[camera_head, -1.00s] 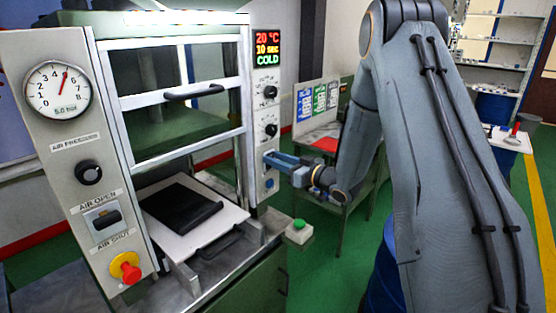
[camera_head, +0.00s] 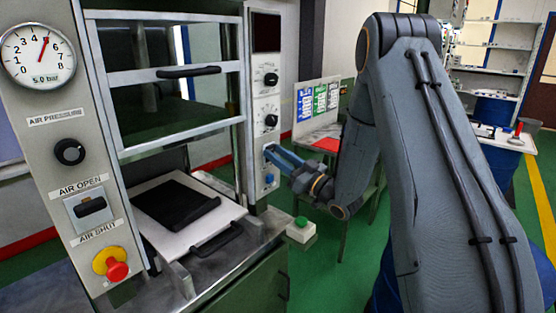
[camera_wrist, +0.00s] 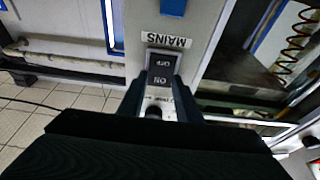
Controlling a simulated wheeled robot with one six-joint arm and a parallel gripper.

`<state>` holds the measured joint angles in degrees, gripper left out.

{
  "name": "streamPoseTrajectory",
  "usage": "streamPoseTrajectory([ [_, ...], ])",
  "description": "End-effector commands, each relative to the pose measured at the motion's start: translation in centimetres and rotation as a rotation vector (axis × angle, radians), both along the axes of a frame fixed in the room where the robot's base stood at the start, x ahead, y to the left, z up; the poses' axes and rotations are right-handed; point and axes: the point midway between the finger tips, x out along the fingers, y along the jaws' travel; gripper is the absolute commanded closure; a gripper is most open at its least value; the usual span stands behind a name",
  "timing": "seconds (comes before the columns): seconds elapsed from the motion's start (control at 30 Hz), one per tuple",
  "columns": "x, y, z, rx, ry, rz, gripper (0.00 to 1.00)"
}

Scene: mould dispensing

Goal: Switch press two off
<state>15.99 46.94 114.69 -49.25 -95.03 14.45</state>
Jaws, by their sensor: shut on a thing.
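The press (camera_head: 165,72) stands at the left, with a right control panel (camera_head: 266,90). Its display (camera_head: 267,32) is dark. The mains switch (camera_wrist: 161,66) is a dark rocker marked ON and OFF, under a MAINS label (camera_wrist: 166,41) that appears upside down in the wrist view. My gripper (camera_head: 271,153) reaches the lower part of the panel and hides the switch in the head view. In the wrist view, the fingers of my gripper (camera_wrist: 163,86) are on both sides of the switch, shut on it.
Two black knobs (camera_head: 271,80) are above my gripper, and a small blue part (camera_head: 269,180) is below it. A table with coloured sheets (camera_head: 318,98) stands behind my arm.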

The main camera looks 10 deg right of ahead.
Motion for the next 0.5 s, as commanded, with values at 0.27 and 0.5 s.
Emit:
streamPoseTrajectory([
  [0.27,0.05,-0.15,0.06,0.002,-0.004,-0.004,0.91],
  [0.5,0.02,-0.05,0.04,0.001,-0.003,-0.002,0.50],
])
